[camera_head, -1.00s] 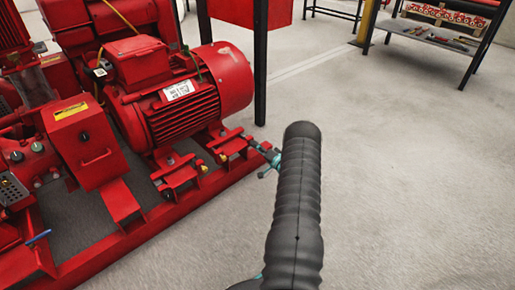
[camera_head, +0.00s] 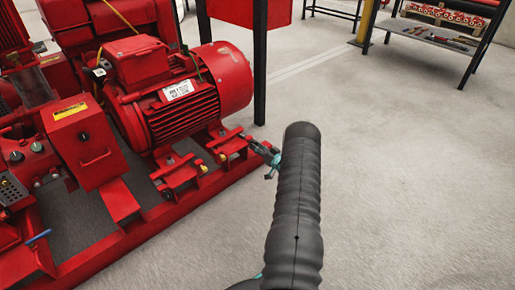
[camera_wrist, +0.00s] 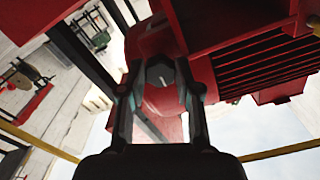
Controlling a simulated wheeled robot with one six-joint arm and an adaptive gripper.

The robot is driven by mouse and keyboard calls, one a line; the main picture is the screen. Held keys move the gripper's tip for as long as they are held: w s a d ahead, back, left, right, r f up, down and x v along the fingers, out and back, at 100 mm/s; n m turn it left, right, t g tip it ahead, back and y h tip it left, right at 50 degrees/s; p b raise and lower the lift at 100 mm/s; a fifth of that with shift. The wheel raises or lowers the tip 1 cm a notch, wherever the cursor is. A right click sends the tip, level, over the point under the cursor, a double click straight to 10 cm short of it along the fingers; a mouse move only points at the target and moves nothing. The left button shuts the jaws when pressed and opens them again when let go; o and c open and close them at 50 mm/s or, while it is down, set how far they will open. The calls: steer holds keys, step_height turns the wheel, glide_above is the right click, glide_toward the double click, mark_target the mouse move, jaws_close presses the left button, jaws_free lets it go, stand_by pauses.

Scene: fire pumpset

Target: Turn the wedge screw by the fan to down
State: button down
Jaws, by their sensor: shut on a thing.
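The red motor (camera_head: 183,100) stands on a red base frame, its rounded fan end at the right. The wedge screw by the fan is at the motor's right foot; its grey hex head (camera_wrist: 160,73) shows between my fingertips in the wrist view. My gripper (camera_head: 251,140) reaches in from the right at that foot, and it also shows in the wrist view (camera_wrist: 160,80). It is shut on the screw head, one finger on each side. In the head view the screw is hidden by the fingers. Another foot with a yellow-tipped fitting (camera_head: 178,172) is nearer the camera.
A black post (camera_head: 260,70) rises close behind the gripped foot. A workbench (camera_head: 435,40) stands at the back right. The concrete floor (camera_head: 410,180) at right is clear.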

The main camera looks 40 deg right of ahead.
stand_by(0.5)
steer(key=c, duration=0.8)
jaws_free()
steer(key=shift+w+a, duration=0.1)
steer(key=s+d, duration=0.1)
steer(key=s, duration=1.1)
steer(key=shift+d, duration=0.1)
